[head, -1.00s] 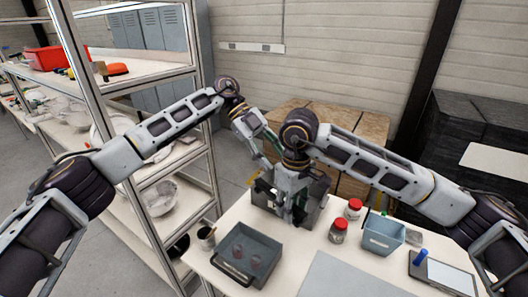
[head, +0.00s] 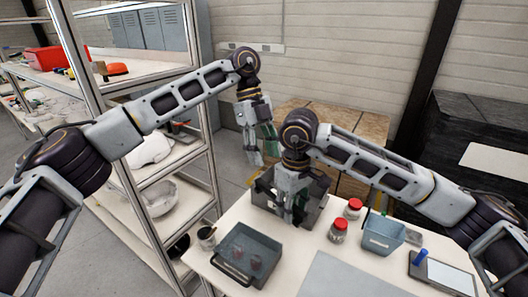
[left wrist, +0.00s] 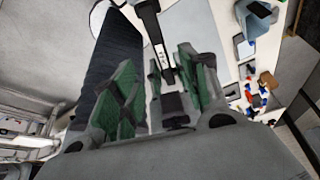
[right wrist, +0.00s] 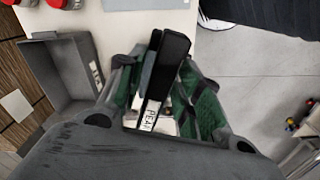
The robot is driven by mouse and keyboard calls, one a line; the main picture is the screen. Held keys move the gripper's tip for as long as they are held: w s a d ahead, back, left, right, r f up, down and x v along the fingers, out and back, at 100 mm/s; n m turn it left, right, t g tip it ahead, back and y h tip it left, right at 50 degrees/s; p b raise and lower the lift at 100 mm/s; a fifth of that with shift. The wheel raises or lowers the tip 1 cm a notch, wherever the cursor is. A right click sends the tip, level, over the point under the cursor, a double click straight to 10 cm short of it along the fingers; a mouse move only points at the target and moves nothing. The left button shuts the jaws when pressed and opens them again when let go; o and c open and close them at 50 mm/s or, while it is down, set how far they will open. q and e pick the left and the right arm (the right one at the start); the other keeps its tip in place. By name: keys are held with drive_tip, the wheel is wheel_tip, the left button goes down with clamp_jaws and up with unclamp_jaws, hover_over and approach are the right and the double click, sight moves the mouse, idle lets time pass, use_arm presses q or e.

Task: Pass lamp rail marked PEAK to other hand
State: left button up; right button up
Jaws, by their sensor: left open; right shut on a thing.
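The lamp rail (right wrist: 168,70) is a black bar with a white label reading PEAK near its held end. My right gripper (right wrist: 160,85) is shut on it, with green pads on either side. In the head view my right gripper (head: 292,208) points down over the grey bin, and the rail is hard to make out there. My left gripper (head: 263,150) hangs higher, left of the right wrist, fingers down. In the left wrist view (left wrist: 157,75) its green fingers stand apart.
A grey bin (head: 317,216) stands at the table's back left corner, below the right gripper. A dark tray (head: 234,245), red-lidded jars (head: 352,209) and a blue bin (head: 384,236) share the table. A metal shelf (head: 192,210) stands left. A grey mat (head: 345,278) lies bare in front.

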sight(275, 192)
use_arm(q)
drive_tip(key=shift+x, duration=6)
clamp_jaws()
use_arm(e)
drive_tip(key=o, duration=1.1)
drive_tip(key=shift+o, duration=0.2)
wheel_tip(275, 192, up, 12)
